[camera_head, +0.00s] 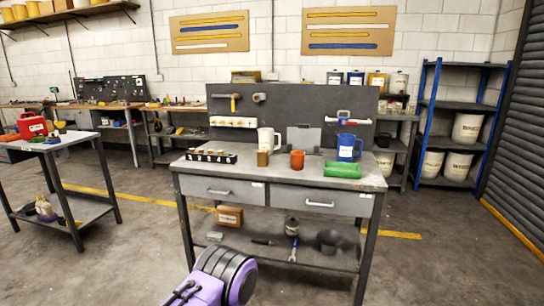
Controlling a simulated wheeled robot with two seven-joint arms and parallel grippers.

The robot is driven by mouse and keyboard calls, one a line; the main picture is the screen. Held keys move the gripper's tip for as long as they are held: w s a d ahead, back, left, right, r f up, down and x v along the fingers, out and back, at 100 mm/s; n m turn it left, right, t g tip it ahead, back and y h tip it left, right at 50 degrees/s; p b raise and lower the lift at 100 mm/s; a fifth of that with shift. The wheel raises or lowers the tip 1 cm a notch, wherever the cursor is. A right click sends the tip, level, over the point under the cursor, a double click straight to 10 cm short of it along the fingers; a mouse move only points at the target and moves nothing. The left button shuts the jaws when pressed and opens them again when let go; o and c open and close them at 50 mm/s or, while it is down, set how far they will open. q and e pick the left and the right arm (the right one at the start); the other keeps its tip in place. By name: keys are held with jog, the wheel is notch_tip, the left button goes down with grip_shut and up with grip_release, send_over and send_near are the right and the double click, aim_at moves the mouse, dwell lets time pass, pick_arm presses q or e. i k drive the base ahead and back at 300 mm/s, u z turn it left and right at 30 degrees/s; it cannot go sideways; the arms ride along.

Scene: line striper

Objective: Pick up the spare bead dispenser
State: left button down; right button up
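I cannot tell for certain which thing is the spare bead dispenser. On the grey workbench (240,172) stand a white jug (268,139), a blue jug (348,148) with a white label, an orange cup (297,160), a small brown box (262,158) and a green roll-like thing (342,170). A black rack (210,157) with small pale pieces is at the left. A white, blue and red device (348,119) hangs on the panel behind. A dark upright item (292,226) stands on the lower shelf. Neither of my grippers is in view.
The bench's lower shelf (270,249) also holds a cardboard box (229,216), a wrench and a dark bowl-like thing (329,241). A side table (70,142) with a red case (31,125) stands left. A blue rack (430,125) holds white buckets at right. Floor between is clear.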

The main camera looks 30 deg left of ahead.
aim_at(263, 155)
jog(key=u, duration=1.1)
jog(key=i, duration=1.9)
jog(key=z, duration=0.2)
